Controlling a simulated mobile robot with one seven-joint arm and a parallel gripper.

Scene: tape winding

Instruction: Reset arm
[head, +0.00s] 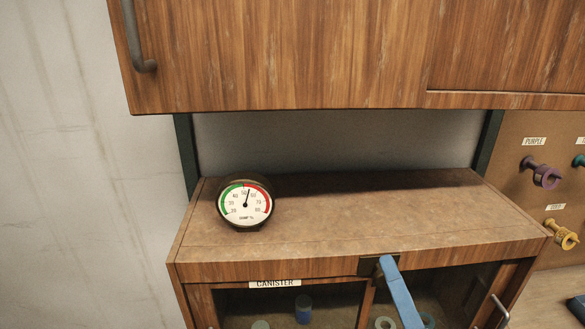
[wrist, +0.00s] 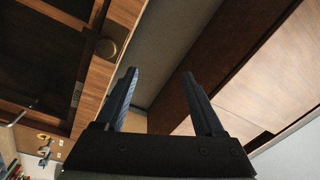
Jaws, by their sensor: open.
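My gripper (wrist: 160,73) shows in the wrist view with its two dark fingers spread apart and nothing between them. A wooden cabinet and a grey wall panel lie beyond the fingers, tilted in that view.
A round humidity gauge (head: 245,204) stands on the lower cabinet (head: 350,222), under a wooden upper cabinet (head: 280,55).

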